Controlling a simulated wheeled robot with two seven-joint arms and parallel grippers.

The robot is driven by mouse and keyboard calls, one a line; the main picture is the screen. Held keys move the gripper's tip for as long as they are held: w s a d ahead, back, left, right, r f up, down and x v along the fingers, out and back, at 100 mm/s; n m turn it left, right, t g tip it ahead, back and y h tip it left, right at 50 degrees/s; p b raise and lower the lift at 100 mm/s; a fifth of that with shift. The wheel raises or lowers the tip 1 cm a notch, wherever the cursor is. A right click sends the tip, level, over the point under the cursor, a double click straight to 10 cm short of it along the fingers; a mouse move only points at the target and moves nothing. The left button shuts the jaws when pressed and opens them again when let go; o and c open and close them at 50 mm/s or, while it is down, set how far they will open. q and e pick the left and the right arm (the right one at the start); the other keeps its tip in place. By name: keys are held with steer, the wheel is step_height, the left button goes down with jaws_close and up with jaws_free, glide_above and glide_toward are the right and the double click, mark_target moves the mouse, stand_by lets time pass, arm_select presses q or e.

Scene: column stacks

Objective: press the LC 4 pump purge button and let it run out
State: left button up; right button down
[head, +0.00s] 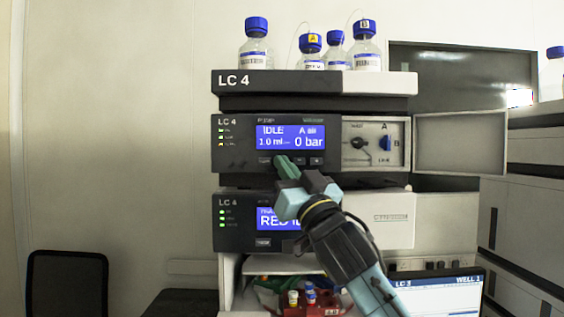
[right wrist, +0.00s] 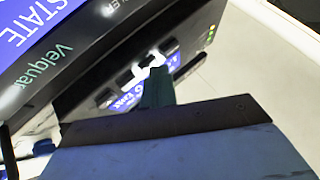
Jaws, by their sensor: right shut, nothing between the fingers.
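The LC 4 pump module (head: 230,162) is the upper dark unit with a blue display (head: 290,137) reading IDLE, A air and 0 bar. A row of small dark buttons (head: 301,161) sits under that display. My right gripper (head: 287,168) is shut and empty, its green fingertips at this button row and covering part of it. In the right wrist view the shut fingertips (right wrist: 157,86) point at a white-edged spot on the dark front. I cannot tell whether they touch a button, and the purge label is not readable. My left gripper is not in view.
Right of the display is a valve panel (head: 372,145) with a black and a blue knob, and its door (head: 460,143) stands open. A second LC 4 module (head: 232,235) is below. Several blue-capped bottles (head: 256,48) stand on top. A monitor (head: 440,290) is at lower right.

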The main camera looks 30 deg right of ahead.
stand_by(0.5)
steer(key=shift+s+a, duration=0.4)
steer(key=shift+s, duration=0.3)
steer(key=s+a, duration=0.1)
steer(key=s, duration=0.1)
steer(key=s+a, duration=0.1)
steer(key=s, duration=0.1)
steer(key=shift+s+a+p, duration=0.1)
steer(key=shift+a+p, duration=0.2)
steer(key=shift+p, duration=0.1)
stand_by(0.5)
